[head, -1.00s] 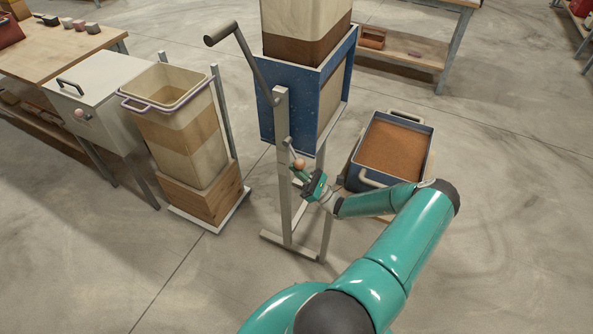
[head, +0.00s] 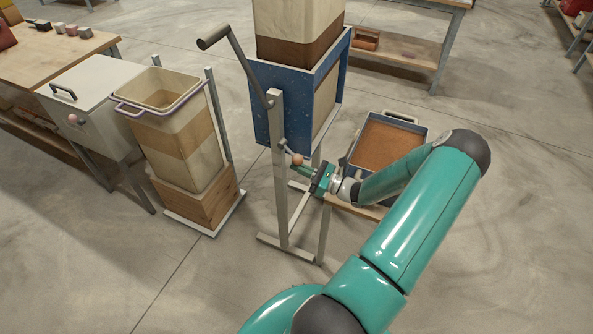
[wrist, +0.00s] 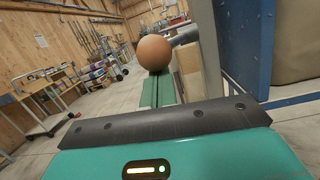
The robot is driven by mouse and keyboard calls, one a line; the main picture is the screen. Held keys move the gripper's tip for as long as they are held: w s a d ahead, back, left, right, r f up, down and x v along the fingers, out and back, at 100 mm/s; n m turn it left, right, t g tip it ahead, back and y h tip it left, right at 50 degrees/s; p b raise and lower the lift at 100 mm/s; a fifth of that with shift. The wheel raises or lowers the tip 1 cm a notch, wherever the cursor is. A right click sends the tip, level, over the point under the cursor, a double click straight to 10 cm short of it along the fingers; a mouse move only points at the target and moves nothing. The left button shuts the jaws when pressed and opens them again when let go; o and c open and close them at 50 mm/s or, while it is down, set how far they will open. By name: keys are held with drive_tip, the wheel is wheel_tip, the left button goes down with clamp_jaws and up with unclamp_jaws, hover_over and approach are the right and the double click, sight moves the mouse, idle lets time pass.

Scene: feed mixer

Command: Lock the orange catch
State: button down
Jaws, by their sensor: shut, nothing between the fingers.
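The orange catch shows as a short grey lever ending in an orange-brown ball knob (head: 297,160), on the grey post below the blue hopper frame. My gripper (head: 304,169) is shut and empty, its fingertips at the knob's lower right. In the wrist view the knob (wrist: 154,52) sits at the far end of my green fingers (wrist: 158,88), with its grey lever running to the right. The knob is in front of or against the fingertips, not between them. I cannot tell whether they touch.
The blue hopper frame (head: 270,105) and grey post (head: 279,190) stand close to my gripper. A long crank handle (head: 215,38) rises above. A blue-rimmed tray (head: 425,143) of brown feed lies behind my arm. A tall bin (head: 195,150) stands left; floor between is clear.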

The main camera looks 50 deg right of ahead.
sight(300, 157)
drive_tip(key=r+g, duration=0.1)
drive_tip(key=r+g+h, duration=0.1)
drive_tip(key=shift+s+d+r+g, duration=0.1)
drive_tip(key=shift+s+r+g, duration=0.1)
drive_tip(key=shift+g, duration=0.1)
wheel_tip(300, 157, up, 3)
drive_tip(key=g+h, duration=0.1)
drive_tip(key=g, duration=0.3)
drive_tip(key=shift+w+h, duration=0.1)
drive_tip(key=shift+h, duration=0.3)
drive_tip(key=shift+r, duration=0.25)
drive_tip(key=shift+w+r, duration=0.2)
drive_tip(key=shift+r, duration=0.1)
drive_tip(key=shift+r, duration=0.1)
